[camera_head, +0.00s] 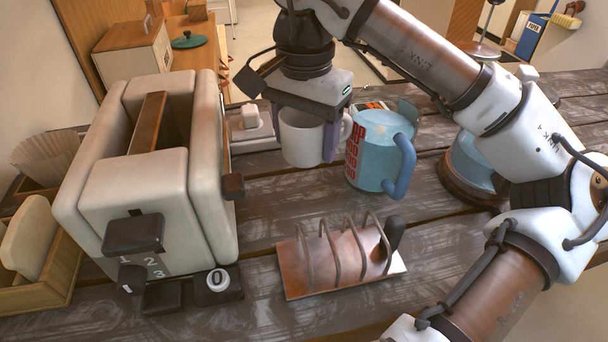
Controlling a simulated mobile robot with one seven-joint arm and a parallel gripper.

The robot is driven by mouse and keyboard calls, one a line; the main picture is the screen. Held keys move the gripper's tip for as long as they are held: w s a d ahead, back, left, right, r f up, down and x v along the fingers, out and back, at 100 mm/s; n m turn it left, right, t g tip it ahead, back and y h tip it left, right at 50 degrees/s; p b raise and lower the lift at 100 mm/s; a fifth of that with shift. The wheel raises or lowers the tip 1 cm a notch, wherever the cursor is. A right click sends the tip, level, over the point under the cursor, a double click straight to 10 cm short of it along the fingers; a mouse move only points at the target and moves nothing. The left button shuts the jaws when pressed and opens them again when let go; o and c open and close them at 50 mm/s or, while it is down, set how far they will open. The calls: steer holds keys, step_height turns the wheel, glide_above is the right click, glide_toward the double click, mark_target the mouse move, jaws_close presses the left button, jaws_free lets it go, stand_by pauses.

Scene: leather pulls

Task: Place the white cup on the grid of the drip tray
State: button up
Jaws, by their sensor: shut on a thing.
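The white cup (301,143) is upright between the fingers of my gripper (305,128), just right of the toaster. My gripper points down and is shut on the cup, with a finger at its left and right sides. The cup's handle shows at its right. I cannot tell whether the cup's base touches the table. A pale, low, flat piece (243,144) with a small white block on it lies behind and left of the cup. It may be the drip tray, but the toaster and gripper hide part of it, and I see no clear grid.
A cream toaster (150,190) stands at left. A blue measuring jug (375,155) with red print stands close to the cup's right. A copper toast rack (340,262) lies in front. A glass vessel (472,165) stands at right, partly behind my arm. Bare planks show between the cup and rack.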

mark_target(305, 194)
step_height(305, 194, down, 8)
steer(key=shift+f+p, duration=0.25)
steer(key=shift+p, duration=0.35)
steer(key=shift+f, duration=0.1)
steer(key=shift+f+b, duration=0.25)
steer(key=shift+b, duration=0.1)
steer(key=o, duration=1.2)
steer(key=shift+r, duration=0.1)
steer(key=shift+r, duration=0.15)
